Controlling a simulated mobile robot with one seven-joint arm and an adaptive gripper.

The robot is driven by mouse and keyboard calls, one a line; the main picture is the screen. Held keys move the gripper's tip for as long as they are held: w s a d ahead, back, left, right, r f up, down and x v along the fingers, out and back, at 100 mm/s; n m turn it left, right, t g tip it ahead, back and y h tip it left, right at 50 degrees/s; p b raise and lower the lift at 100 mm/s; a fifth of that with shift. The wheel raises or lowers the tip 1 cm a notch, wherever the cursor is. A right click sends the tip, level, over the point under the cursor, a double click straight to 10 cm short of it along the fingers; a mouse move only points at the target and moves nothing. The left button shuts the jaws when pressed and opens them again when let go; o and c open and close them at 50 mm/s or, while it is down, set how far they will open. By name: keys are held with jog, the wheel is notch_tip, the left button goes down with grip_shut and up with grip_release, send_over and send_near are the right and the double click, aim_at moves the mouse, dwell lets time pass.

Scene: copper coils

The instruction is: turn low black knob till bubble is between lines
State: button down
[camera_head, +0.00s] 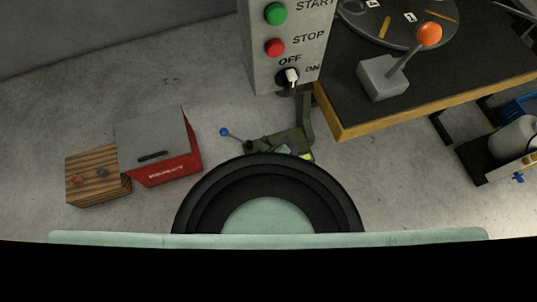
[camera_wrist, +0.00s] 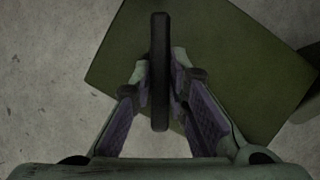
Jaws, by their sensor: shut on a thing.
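The low black knob (camera_wrist: 160,50) shows in the wrist view as a narrow upright black bar in front of a dark green plate (camera_wrist: 225,60). My gripper (camera_wrist: 160,75) has a finger on each side of it and is shut on it. In the head view, a green machine foot (camera_head: 262,146) stands on the floor below the control box, with a small yellow-green patch (camera_head: 306,156) that may be the level's vial. The bubble and its lines are too small to make out. My gripper is not clearly visible in the head view.
A grey control box (camera_head: 262,50) with green and red buttons and an OFF/ON switch stands above the foot. A blue-ended lever (camera_head: 224,131) sticks out left. A table (camera_head: 440,90) is at right. A red toolbox (camera_head: 168,165) and wooden box (camera_head: 90,165) stand left.

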jog(key=shift+s+d+f, duration=0.1)
jog(key=shift+s, duration=0.05)
jog(key=c, duration=1.6)
grip_release()
jog(key=shift+o, duration=0.2)
jog(key=shift+s+d+r, duration=0.1)
jog(key=shift+s+r, duration=0.05)
jog(key=shift+r, duration=0.3)
jog(key=v, duration=1.1)
